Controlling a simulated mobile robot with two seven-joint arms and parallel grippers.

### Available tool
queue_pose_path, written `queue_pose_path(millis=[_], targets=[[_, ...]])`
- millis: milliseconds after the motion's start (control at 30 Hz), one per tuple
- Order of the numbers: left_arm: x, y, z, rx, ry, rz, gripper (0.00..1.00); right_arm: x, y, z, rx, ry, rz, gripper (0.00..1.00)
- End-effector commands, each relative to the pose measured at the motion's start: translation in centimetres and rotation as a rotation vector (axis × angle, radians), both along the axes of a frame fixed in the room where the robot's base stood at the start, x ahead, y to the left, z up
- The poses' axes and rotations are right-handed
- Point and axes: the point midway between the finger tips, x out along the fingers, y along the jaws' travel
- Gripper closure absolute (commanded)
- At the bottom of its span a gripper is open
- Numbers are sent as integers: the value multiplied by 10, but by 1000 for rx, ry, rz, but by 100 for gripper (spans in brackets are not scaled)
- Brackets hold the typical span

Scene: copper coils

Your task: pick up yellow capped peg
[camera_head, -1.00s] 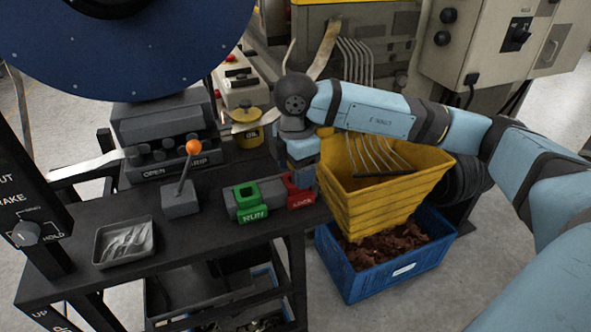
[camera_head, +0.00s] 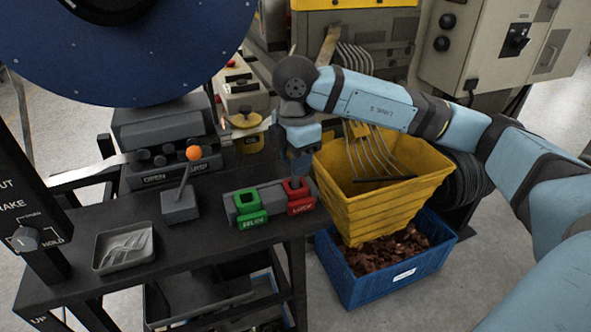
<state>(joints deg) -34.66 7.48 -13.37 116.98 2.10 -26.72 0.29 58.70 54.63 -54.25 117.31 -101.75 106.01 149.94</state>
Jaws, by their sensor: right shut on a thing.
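My right gripper (camera_head: 301,170) points down just behind and above the red socket (camera_head: 299,196) on the bench. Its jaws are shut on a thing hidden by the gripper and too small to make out. I cannot see a yellow capped peg plainly anywhere. The red socket shows a dark opening on top. The green socket (camera_head: 249,208) beside it, on the left, also shows a dark opening. My left gripper is not in view.
A lever with an orange knob (camera_head: 193,153) stands left of the sockets. A grey tray (camera_head: 124,247) lies at the front left. A yellow oil can (camera_head: 247,138) stands behind. The yellow hopper (camera_head: 385,205) is close on the right, above a blue crate (camera_head: 390,287).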

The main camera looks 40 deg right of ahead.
Motion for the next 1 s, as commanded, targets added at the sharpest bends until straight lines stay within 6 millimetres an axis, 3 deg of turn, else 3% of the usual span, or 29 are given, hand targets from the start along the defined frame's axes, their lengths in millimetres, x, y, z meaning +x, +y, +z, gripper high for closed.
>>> queue_pose_path(millis=[400,500,700,1000], targets=[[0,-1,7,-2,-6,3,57,0,0,114,1,-6,2,89],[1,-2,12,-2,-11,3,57,0,0,132,-1,-5,0,89],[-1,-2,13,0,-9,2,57,0,0,155,-1,-2,1,89],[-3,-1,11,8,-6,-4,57,0,0,161,0,-1,1,89]])
